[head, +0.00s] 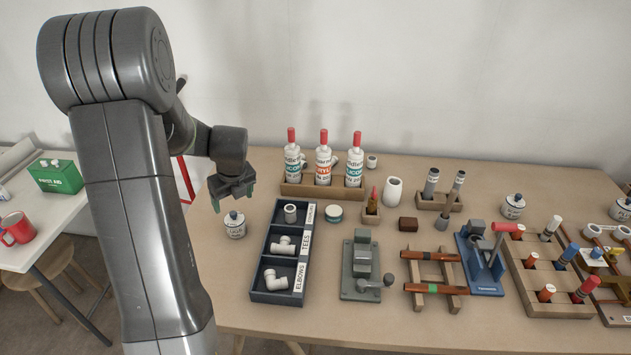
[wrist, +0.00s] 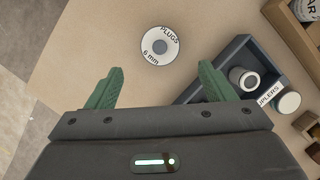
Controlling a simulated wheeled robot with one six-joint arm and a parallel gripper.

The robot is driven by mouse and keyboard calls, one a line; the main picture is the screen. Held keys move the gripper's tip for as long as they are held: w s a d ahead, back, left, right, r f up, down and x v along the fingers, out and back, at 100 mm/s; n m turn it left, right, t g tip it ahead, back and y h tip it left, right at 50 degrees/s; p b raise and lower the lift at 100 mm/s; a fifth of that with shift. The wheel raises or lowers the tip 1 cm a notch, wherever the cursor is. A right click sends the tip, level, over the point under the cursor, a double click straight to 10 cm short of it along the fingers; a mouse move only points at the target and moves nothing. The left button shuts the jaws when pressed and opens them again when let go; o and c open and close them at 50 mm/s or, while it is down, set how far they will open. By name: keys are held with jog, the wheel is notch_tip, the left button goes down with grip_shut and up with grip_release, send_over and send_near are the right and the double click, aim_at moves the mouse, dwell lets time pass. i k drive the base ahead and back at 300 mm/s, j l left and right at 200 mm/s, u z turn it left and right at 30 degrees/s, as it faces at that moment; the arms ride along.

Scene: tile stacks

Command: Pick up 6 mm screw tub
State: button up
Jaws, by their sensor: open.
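A small white round tub with a dark knob (head: 235,228) stands on the table at the left, beside the dark parts tray. In the wrist view its lid (wrist: 150,54) reads "PLUGS" and "6 mm"; I see no word for screws on it. My gripper (head: 233,198) is open and empty above this tub, pointing down. In the wrist view the tub lies beyond and between the two green fingers, apart from them. Two similar white tubs stand further right, one behind the blue vise (head: 513,206) and one at the right edge (head: 622,208); their labels are not readable.
The dark tray (head: 254,272) with white pipe fittings stands just right of the near tub. A wooden rack (head: 330,193) with several red-capped bottles is behind it. A grey tool (head: 360,270) and wooden racks fill the right. Bare table lies left of the near tub.

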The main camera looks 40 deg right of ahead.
aim_at(510, 212)
jog(key=z, duration=3.1)
